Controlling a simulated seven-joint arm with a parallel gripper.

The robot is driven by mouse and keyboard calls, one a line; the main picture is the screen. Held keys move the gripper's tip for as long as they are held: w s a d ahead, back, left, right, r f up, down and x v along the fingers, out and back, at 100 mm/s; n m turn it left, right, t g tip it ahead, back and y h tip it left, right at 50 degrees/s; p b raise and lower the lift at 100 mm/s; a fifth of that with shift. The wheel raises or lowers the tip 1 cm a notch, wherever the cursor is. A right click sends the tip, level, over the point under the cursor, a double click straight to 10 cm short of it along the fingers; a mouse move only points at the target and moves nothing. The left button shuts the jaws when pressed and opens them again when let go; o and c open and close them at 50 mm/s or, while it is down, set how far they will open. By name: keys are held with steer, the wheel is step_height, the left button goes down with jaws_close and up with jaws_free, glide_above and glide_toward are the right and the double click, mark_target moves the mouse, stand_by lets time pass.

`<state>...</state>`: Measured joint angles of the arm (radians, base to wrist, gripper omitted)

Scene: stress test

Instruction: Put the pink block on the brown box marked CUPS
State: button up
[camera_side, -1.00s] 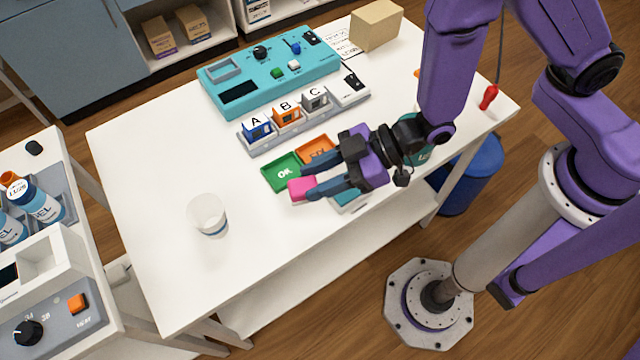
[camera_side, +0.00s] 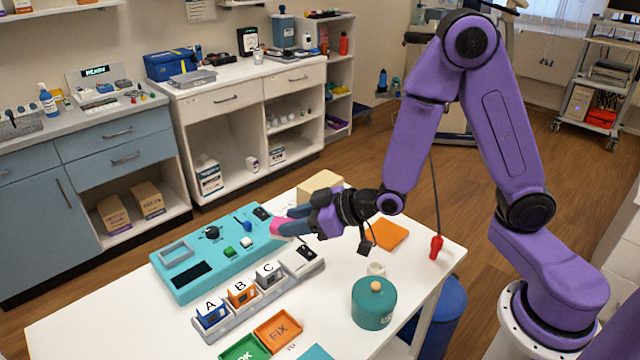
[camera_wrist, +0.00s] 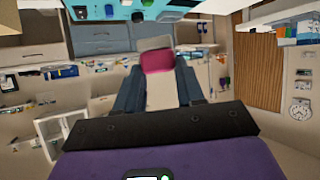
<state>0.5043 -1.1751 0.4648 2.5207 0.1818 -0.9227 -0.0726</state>
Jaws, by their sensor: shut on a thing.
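The pink block (camera_side: 284,228) is between the fingertips of my gripper (camera_side: 292,222) in the side view. The gripper is shut on it and holds it above the right end of the teal panel. In the wrist view the pink block (camera_wrist: 157,61) shows between the two dark fingers of my gripper (camera_wrist: 158,72). A plain tan-brown box (camera_side: 318,186) stands on the table just behind the gripper, partly hidden by it. No CUPS marking is readable on the faces I see. A pale surface lies behind the block in the wrist view; I cannot tell what it is.
The teal panel (camera_side: 200,280) with knobs lies on the white table, with a rack of A, B, C blocks (camera_side: 240,292) in front. A green lidded pot (camera_side: 374,306) and an orange square (camera_side: 386,234) are to the right. Brown boxes (camera_side: 148,199) sit on a low shelf.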

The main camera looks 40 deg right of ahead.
steer(key=w+d+r+m+h, duration=0.1)
steer(key=d, duration=0.5)
steer(key=w+d+r+m+t+h, duration=0.1)
steer(key=w+d+r+m+h, duration=0.1)
steer(key=d, duration=0.4)
steer(key=shift+w+m, duration=0.15)
steer(key=shift+m, duration=0.15)
steer(key=d+r+m+h, duration=0.3)
steer(key=d+h, duration=0.1)
steer(key=d, duration=0.7)
steer(key=x, duration=1)
steer(key=d+f+x, duration=0.1)
steer(key=x, duration=0.5)
steer(key=shift+s+f, duration=0.1)
steer(key=shift+s, duration=0.3)
steer(key=shift+w+d+f, duration=0.1)
steer(key=shift+w+f, duration=0.25)
steer(key=shift+f, duration=0.15)
steer(key=shift+f+t, duration=0.3)
steer(key=shift+f, duration=1.1)
steer(key=shift+f, duration=0.15)
steer(key=o, duration=1)
steer(key=shift+o, duration=0.2)
